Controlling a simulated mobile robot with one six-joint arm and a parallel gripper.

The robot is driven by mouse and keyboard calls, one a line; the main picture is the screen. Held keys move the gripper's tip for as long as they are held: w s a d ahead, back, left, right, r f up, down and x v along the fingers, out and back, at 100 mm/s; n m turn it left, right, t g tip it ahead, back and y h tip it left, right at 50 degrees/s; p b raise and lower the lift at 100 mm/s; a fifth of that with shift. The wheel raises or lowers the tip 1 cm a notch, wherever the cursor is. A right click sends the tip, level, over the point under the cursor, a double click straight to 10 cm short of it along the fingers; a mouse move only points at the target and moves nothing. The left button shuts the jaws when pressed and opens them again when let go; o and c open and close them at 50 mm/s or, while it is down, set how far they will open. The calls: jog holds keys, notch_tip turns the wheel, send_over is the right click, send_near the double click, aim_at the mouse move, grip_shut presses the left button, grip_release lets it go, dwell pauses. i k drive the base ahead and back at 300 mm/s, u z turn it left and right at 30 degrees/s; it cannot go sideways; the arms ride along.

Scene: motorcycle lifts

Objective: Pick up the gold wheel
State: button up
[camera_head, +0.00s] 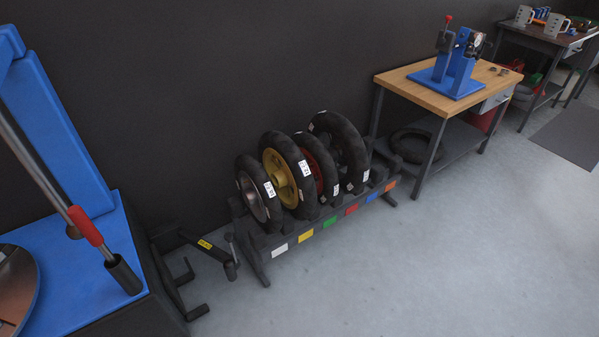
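The gold wheel (279,175) stands upright in a dark wheel rack (277,239) on the floor, near the middle of the picture. It has a gold rim, a black tyre and a white label. It is second from the left, between a silver-rimmed wheel (251,198) and a red-rimmed wheel (313,172). The silver-rimmed wheel hides part of its left side. A dark-rimmed wheel (347,150) stands at the right end of the row. My gripper is not in view.
Coloured labels line the rack's front. A dark stand (205,248) lies between lift and rack. A wooden workbench (412,80) stands right, with a loose tyre (415,146) beneath. The floor (430,260) in front is clear.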

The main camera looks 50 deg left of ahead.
aim_at(295, 170)
jog(key=u, duration=0.2)
jog(key=i, duration=0.55)
jog(key=u, duration=0.7)
jog(key=k, duration=0.2)
jog(key=u, duration=2.55)
jog(key=k, duration=0.4)
jog(key=u, duration=0.15)
